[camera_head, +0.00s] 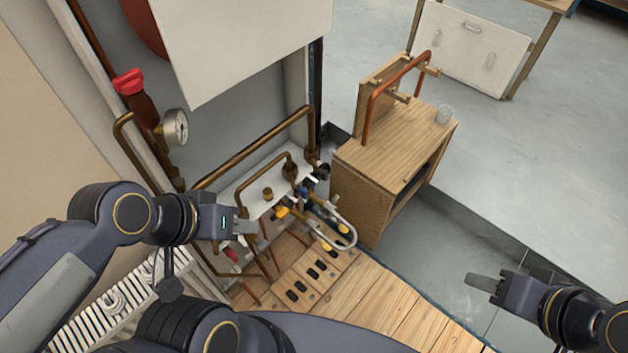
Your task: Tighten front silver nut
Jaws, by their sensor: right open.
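A cluster of valves and fittings (290,208) sits below the copper pipes in the middle of the view, with yellow and blue parts. A silver U-shaped hose (349,238) loops out of it to the right. I cannot make out the front silver nut among these small fittings. My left gripper (246,227) is just left of the cluster, beside a bent copper pipe (240,197); whether its fingers are apart does not show. My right gripper (484,283) is open and empty at the lower right, well away from the fittings.
A pressure gauge (176,127) and red valve handle (129,82) are upper left. A white radiator (100,309) is lower left. Wooden slats (375,300) lie below.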

